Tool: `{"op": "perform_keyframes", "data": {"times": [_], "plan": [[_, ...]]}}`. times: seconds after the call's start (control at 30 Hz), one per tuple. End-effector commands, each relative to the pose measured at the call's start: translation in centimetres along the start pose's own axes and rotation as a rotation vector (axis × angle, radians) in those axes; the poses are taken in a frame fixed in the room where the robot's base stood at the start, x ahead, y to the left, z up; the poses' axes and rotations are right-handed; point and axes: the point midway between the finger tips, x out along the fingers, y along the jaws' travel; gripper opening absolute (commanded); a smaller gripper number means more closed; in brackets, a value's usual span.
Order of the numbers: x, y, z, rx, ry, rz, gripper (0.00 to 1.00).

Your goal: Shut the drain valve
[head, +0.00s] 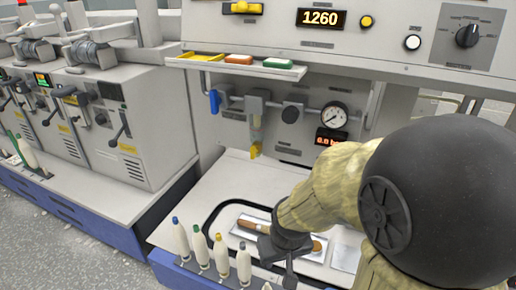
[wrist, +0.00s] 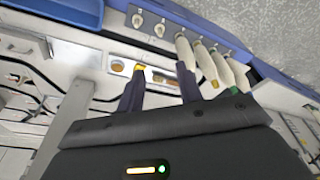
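No label naming the drain valve is readable. Along the pipe under the shelf, a blue lever handle (head: 213,101) hangs straight down at the left end. A yellow fitting (head: 255,150) sits at the bottom of the filter unit (head: 256,120) on the same pipe. Which of these is the drain valve I cannot tell. My gripper (head: 289,262) is low over the front of the bench, below and to the right of both and apart from them. In the wrist view my gripper (wrist: 160,78) has its two fingers spread, with nothing held between them.
Bobbins (head: 222,252) stand in a row along the bench's front edge, close to my gripper. A tray with a wooden-handled tool (head: 251,224) lies behind them. A gauge (head: 334,116) is right of the pipe fittings. A shelf (head: 240,66) overhangs them.

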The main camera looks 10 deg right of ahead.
Motion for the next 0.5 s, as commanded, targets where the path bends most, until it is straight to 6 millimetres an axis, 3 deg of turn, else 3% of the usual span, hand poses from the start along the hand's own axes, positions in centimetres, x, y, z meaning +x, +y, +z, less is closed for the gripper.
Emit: {"op": "perform_keyframes", "data": {"times": [0.33, 0.5], "plan": [[-0.1, -0.1, -0.1, 0.002, 0.000, -0.002, 0.35], [-0.2, -1.3, -1.7, 0.046, 0.011, -0.026, 0.35]]}}
